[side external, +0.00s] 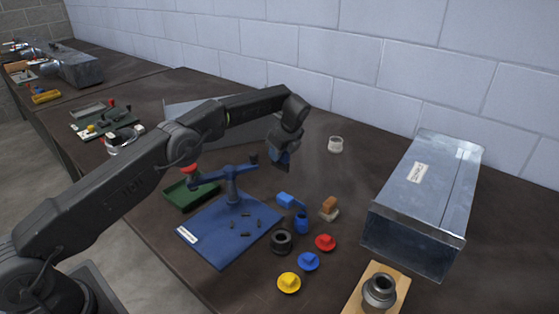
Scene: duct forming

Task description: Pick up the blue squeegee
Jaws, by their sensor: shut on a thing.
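My gripper (281,160) is above the table near the middle of the side external view, pointing down. It is shut on a dark blue piece, which I take to be the blue squeegee (282,156). The piece is small here and partly hidden by the gripper, so its full shape does not show. It appears held clear of the table, behind the small blue items.
A blue tool on a stand (232,183) rises from a blue mat (213,239) close by on the left. Several small parts, including a red cap (325,242) and a black ring (281,241), lie in front. A metal duct (424,190) stands right. A white roll (335,144) sits behind.

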